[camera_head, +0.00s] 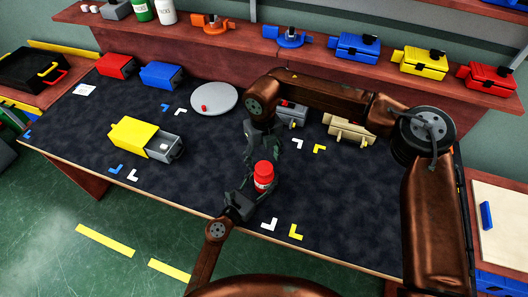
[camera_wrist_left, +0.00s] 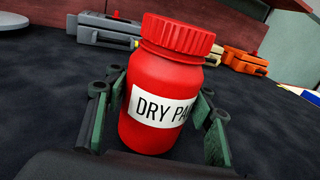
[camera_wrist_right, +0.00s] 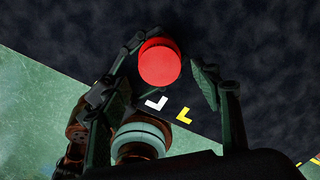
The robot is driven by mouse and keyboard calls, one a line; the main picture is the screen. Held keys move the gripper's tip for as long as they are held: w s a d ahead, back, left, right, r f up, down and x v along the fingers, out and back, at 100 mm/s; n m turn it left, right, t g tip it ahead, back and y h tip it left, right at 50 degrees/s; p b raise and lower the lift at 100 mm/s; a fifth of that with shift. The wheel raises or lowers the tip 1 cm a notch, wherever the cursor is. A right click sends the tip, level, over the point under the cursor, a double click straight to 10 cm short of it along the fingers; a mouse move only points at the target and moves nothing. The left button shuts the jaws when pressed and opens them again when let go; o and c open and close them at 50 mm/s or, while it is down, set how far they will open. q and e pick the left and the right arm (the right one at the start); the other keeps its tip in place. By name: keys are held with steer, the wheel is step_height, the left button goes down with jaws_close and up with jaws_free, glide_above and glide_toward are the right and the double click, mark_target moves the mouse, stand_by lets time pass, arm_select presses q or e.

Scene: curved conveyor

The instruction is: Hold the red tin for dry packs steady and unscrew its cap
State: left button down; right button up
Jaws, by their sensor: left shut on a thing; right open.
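The red tin (camera_head: 263,178) stands upright near the front edge of the dark mat. In the left wrist view the tin (camera_wrist_left: 158,100) shows a white label reading "DRY PA", and its ribbed red cap (camera_wrist_left: 180,37) sits on top. My left gripper (camera_head: 248,190) is shut on the tin's body, with a finger on each side. My right gripper (camera_head: 268,146) is open and points down above the tin.
A yellow box with a grey drawer (camera_head: 140,138) and a round grey plate (camera_head: 214,98) lie to the left. Grey and beige boxes (camera_head: 348,130) stand behind my right arm. A shelf (camera_head: 320,62) with several coloured boxes runs along the back.

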mark_target(264, 167)
steer(key=shift+f, duration=2.1)
steer(key=c, duration=1.2)
steer(key=n, duration=0.2)
steer(key=shift+n, duration=0.3)
steer(key=shift+a, duration=0.1)
steer(key=shift+r, duration=0.2)
steer(key=shift+r, duration=0.95)
